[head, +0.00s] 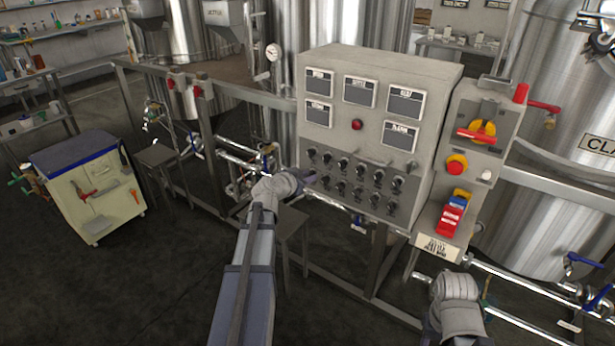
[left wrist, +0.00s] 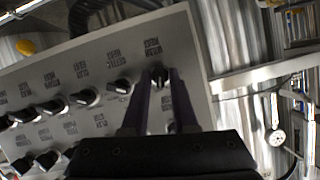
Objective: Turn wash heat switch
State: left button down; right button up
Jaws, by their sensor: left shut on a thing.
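A grey control panel (head: 350,215) carries two rows of small black knob switches. My left gripper (head: 309,178) reaches the left end of the lower row in the head view. In the left wrist view the panel appears upside down. There my left gripper (left wrist: 165,76) is shut on a black knob switch (left wrist: 158,73) at the end of its row, one finger on each side. The printed label by this knob is inverted and too blurred to read surely. My right gripper is not in view; only part of my right arm shows at the lower right.
A neighbouring black knob (left wrist: 122,85) sits close beside the held one. Above the switches are several dark displays (head: 359,92) and a red lamp (head: 357,125). A side box with a red-handled switch (head: 481,132) stands to the right. A metal stool (head: 293,222) and rails are below.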

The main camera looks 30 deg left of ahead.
pick_arm(q)
jog(key=shift+a+f+n+t+h+b, duration=0.15)
jog(key=shift+n+h+b, duration=0.75)
jog(key=shift+n, duration=0.7)
jog(key=shift+a+f+n+t+h+b, duration=0.1)
jog(key=shift+n+h+b, duration=0.45)
jog(key=shift+n+h, duration=0.9)
jog(key=shift+a+f+n+t+h+b, duration=0.15)
jog(key=shift+n+h+b, duration=0.65)
jog(key=shift+n, duration=0.95)
jog(key=shift+r, duration=0.15)
jog(key=c, duration=0.9)
grip_release()
jog(key=shift+p+v, duration=0.7)
jog(key=shift+v, duration=3.25)
jog(key=shift+w, duration=0.1)
